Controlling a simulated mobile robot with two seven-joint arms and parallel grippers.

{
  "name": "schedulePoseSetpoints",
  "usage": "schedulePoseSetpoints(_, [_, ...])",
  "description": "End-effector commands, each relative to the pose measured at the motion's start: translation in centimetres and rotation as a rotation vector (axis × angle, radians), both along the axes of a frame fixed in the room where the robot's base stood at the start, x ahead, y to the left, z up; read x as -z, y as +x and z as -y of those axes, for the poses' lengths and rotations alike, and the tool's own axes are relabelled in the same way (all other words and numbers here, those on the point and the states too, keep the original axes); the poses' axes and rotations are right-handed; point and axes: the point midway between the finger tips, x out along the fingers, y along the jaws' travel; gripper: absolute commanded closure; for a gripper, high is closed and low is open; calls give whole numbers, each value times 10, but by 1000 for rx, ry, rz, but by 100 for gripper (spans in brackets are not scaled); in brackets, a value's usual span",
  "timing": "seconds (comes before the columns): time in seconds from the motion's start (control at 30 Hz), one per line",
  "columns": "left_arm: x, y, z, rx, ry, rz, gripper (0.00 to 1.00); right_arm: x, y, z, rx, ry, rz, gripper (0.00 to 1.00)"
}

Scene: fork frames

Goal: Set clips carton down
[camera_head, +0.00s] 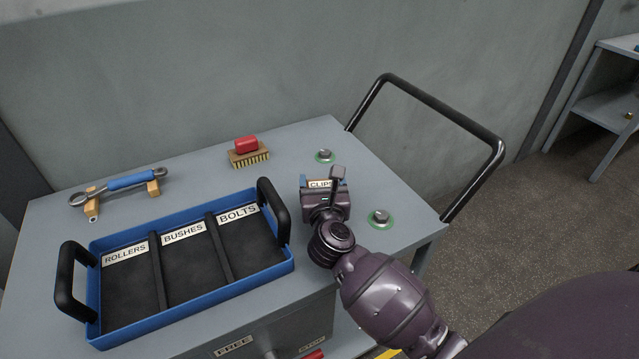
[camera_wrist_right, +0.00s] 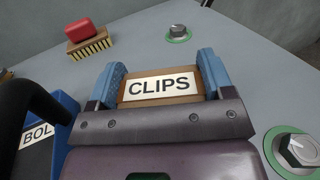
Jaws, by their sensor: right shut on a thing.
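The clips carton (camera_wrist_right: 162,88) is a small brown box with a white CLIPS label. In the right wrist view it sits between the two blue fingers of my right gripper (camera_wrist_right: 160,85), which is shut on it. In the head view my right gripper (camera_head: 324,184) is over the grey trolley top (camera_head: 365,170), right of the blue tray, and the carton's label (camera_head: 320,184) shows partly behind it. The carton's underside is hidden, so I cannot tell whether it touches the top. My left gripper is not in view.
A blue tray (camera_head: 190,293) with ROLLERS, BUSHES and BOLTS compartments stands left of my gripper. Two bolts on green rings (camera_head: 325,155) (camera_head: 380,217) flank it on the right. A brush (camera_head: 248,154) and a wrench on a stand (camera_head: 125,183) lie at the back. A black handle (camera_head: 440,105) rises at right.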

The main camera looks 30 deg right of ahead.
Motion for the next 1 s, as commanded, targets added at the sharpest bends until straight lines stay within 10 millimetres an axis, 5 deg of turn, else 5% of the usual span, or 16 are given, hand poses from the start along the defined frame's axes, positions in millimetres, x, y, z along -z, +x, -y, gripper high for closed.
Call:
schedulePoseSetpoints(0.4, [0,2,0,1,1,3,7,3,0,0,0,0,2,53])
schedulePoseSetpoints(0.43, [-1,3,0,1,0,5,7,2,0,0,0,0,3,21])
schedulePoseSetpoints(0.57, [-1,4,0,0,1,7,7,1,0,0,0,0,3,1])
schedulePoseSetpoints(1.0, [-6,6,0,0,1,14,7,-2,-9,-5,-1,1,2,0])
